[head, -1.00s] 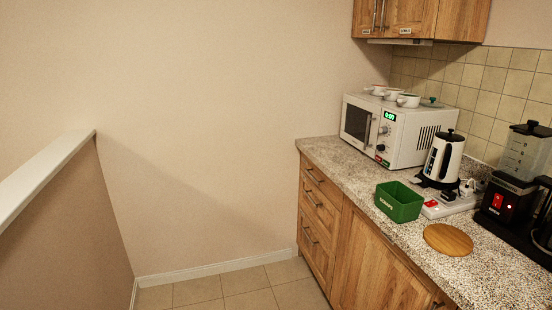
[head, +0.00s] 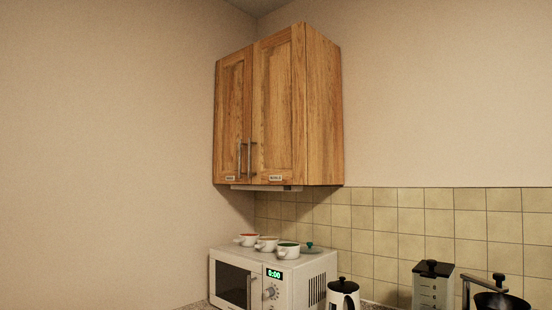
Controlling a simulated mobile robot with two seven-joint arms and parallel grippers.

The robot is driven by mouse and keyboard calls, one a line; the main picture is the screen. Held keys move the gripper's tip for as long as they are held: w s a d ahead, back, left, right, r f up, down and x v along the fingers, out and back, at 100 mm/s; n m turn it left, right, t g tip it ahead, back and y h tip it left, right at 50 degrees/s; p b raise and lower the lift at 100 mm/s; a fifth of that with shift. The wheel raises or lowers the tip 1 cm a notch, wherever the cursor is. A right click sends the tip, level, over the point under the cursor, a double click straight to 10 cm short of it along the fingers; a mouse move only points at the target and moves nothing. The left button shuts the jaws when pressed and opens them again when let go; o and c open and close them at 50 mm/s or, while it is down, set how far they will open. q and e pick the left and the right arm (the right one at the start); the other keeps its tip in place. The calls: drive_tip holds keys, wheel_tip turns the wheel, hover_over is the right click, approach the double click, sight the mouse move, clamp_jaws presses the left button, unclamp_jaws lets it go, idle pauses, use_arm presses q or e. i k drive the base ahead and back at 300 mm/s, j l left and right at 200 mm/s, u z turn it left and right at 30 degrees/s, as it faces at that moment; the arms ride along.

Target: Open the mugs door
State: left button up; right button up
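A wooden wall cabinet (head: 322,110) hangs in the upper middle of the head view. It has two shut doors, a left door (head: 230,105) and a right door (head: 277,105). Each has an upright metal bar handle near where the doors meet, the left handle (head: 240,160) and the right handle (head: 250,158). A small label sits low on each door, the left label (head: 230,178) and the right label (head: 275,178). The lettering is too small to read surely. Neither of my grippers is in view.
The space before the doors looks clear.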

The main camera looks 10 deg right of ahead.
sight(233, 114)
drive_tip(key=i+j+z, duration=0.25)
drive_tip(key=j+z, duration=0.2)
drive_tip(key=i+j+z, duration=0.15)
drive_tip(key=j+z, duration=0.25)
drive_tip(key=i+j+z, duration=0.1)
drive_tip(key=j+z, duration=0.75)
drive_tip(key=j, duration=0.15)
